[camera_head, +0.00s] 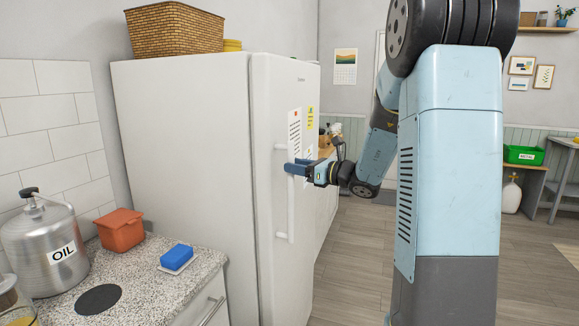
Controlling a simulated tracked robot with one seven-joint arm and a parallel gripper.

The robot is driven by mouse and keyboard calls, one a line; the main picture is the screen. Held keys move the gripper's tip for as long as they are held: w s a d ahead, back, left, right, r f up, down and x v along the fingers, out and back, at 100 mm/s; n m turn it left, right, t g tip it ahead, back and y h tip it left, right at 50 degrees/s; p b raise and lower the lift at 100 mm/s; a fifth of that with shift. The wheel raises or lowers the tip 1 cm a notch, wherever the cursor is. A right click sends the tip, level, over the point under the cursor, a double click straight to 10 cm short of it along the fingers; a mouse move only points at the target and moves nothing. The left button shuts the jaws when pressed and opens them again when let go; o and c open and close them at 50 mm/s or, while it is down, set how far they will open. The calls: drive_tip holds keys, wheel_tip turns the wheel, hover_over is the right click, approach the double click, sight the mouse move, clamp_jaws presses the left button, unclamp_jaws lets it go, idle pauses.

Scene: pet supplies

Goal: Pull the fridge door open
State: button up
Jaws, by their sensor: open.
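The white fridge (185,150) stands left of centre, and its door (270,110) looks shut against the body. A long white vertical handle (291,215) runs down the door front. My gripper (294,167) is at the upper part of this handle, coming from the right. Its blue fingers are open and sit at the handle bar, which appears to pass between them. I cannot tell whether either finger touches it. My fingers hide a short stretch of the handle. Papers, one white (295,130) and one yellow (310,118), are on the door above the gripper.
A speckled counter (130,285) with an oil can (45,240), an orange container (121,230) and a blue sponge (177,256) is at lower left. A wicker basket (174,30) sits on the fridge. The wooden floor (350,240) right of the fridge is clear.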

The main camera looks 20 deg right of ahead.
drive_tip(key=shift+x, duration=1.25)
clamp_jaws()
